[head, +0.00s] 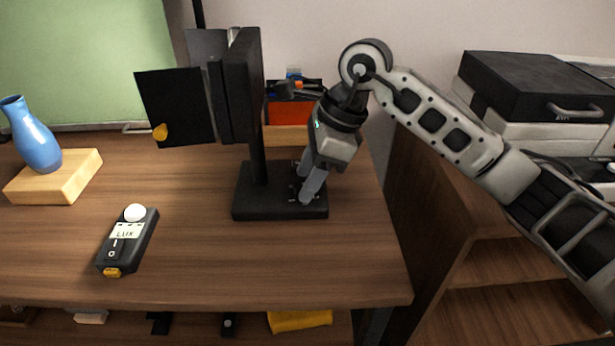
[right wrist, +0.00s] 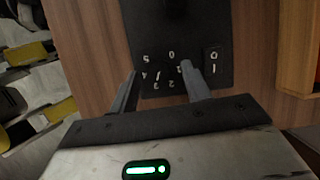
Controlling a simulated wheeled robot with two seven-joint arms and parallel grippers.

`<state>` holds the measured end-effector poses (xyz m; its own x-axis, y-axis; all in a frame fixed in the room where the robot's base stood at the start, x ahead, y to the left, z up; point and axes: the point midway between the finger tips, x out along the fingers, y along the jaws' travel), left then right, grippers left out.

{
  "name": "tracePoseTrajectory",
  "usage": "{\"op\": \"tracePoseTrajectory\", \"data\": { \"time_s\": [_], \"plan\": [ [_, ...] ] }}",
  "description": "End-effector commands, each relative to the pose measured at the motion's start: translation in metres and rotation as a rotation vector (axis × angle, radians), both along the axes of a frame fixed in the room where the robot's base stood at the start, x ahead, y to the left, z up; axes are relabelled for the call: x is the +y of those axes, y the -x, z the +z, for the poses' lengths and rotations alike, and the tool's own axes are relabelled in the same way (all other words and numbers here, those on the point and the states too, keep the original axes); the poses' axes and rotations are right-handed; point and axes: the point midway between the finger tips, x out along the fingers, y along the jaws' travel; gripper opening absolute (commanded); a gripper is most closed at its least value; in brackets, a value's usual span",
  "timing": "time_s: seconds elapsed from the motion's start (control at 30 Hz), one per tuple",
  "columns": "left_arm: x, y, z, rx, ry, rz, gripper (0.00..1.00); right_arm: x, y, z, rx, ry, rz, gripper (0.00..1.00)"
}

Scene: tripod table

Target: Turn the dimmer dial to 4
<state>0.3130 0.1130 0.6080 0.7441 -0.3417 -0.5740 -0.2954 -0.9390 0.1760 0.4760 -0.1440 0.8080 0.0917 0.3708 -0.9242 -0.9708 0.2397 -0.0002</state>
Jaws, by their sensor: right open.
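The dimmer dial (right wrist: 160,72) is a small dark knob on the black base (head: 245,203) of the upright black panel (head: 243,85). White numbers from 0 to 5 ring it in the right wrist view. A short white mark on it points toward the 2 and 3 side; the exact setting is hard to read. My right gripper (head: 308,182) is open over the base, and its fingers (right wrist: 160,85) stand on either side of the dial. I cannot tell whether they touch it. In the head view the fingers partly hide the dial. My left gripper is not in view.
A rocker switch (right wrist: 212,62) sits beside the dial. A black LUX meter (head: 129,241) lies on the wooden table (head: 200,270). A blue vase (head: 32,136) on a wooden block (head: 55,178) is at the left. An orange-red box (head: 291,112) stands behind. The front middle is clear.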

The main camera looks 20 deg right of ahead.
Motion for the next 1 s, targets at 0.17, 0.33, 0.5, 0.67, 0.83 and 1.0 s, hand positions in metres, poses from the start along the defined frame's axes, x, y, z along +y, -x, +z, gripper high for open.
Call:
{"op": "tracePoseTrajectory", "data": {
  "time_s": [0.17, 0.33, 0.5, 0.67, 0.83, 1.0],
  "plan": [
    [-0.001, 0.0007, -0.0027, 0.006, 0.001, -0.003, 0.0, 0.0025, -0.0004, -0.0058, 0.001, -0.001, 0.0, 0.48],
    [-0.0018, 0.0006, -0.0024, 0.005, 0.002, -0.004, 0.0, 0.0024, -0.0004, -0.0055, 0.0, -0.001, 0.0, 0.48],
    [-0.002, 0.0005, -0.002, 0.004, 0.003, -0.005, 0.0, 0.0024, -0.0004, -0.0053, 0.0, -0.001, 0.0, 0.09],
    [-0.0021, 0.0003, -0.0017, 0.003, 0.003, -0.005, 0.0, 0.0023, -0.0005, -0.0051, 0.0, 0.0, -0.001, 0.03],
    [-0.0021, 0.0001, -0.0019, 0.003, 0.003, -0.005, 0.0, 0.0022, -0.0001, -0.005, 0.0, 0.0, -0.021, 0.03],
    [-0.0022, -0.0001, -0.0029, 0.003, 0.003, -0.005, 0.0, 0.0022, 0.0005, -0.0049, -0.002, 0.0, -0.087, 0.03]
  ]
}}
